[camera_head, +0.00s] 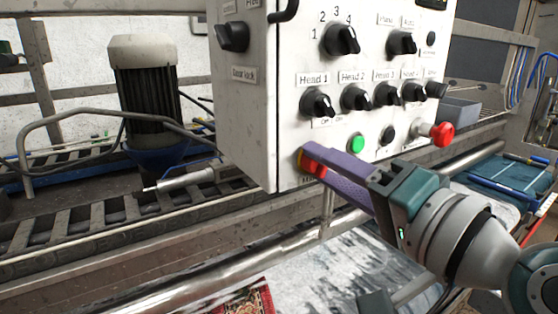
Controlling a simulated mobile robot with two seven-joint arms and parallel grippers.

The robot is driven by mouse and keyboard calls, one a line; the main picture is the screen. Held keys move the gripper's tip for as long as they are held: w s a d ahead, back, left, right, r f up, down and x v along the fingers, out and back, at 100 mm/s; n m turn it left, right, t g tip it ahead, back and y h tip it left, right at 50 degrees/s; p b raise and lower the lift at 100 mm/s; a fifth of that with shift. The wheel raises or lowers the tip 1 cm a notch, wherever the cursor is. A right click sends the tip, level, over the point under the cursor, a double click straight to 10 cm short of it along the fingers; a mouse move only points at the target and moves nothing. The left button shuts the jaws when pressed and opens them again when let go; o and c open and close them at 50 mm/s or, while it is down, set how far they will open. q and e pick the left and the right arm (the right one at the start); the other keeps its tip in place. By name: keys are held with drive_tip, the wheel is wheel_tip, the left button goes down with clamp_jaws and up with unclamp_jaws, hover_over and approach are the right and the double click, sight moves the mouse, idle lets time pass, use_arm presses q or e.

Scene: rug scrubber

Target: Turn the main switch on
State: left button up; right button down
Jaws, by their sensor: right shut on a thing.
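My right gripper (318,162) reaches in from the lower right, its purple fingers at the lower left corner of the white control panel (290,130). The fingers are shut on a red and yellow switch (311,166), which seems to be the main switch. Most of the switch is hidden between the fingers, so its setting cannot be told. The label below it is mostly covered. My left gripper is not in view.
Black knobs, a lit green button (356,144) and a red mushroom button (442,134) sit on the panel close to my right gripper. A metal rail (200,284) runs below. A motor (143,85) stands left.

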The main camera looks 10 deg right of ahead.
drive_tip(key=m, duration=0.3)
drive_tip(key=shift+m, duration=0.4)
idle(0.4)
drive_tip(key=shift+c, duration=2.4)
unclamp_jaws()
drive_tip(key=shift+s, duration=0.1)
